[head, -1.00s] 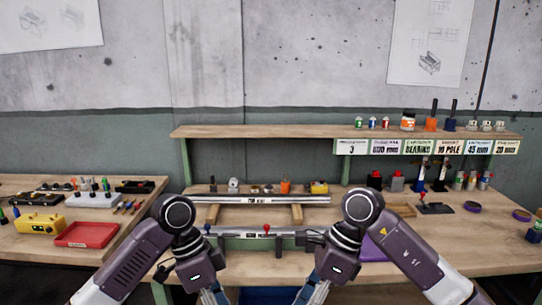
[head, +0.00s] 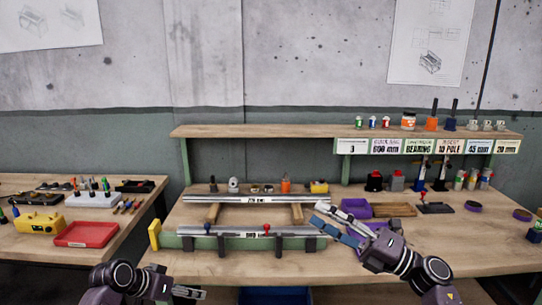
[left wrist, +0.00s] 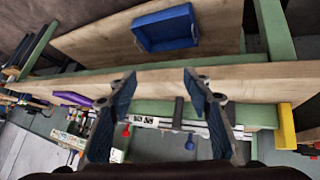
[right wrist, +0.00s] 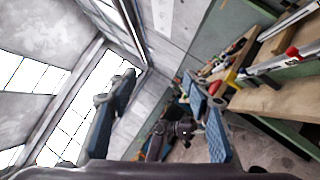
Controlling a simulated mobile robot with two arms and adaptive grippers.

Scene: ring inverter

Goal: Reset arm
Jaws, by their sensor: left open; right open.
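My left gripper (head: 192,292) is low at the bottom edge of the head view, in front of the bench. It is open and empty, and its fingers also show in the left wrist view (left wrist: 158,76). My right gripper (head: 318,214) is over the bench front, just right of the rail fixture, with its fingers pointing left. It is open and empty, and its fingers also show in the right wrist view (right wrist: 158,78).
A purple tray (head: 356,205) and a wooden block (head: 394,210) lie near my right gripper. A yellow block (head: 154,235) stands at the fixture's left end. A blue bin (head: 272,296) is under the bench. A side table with a red tray (head: 86,234) is at left.

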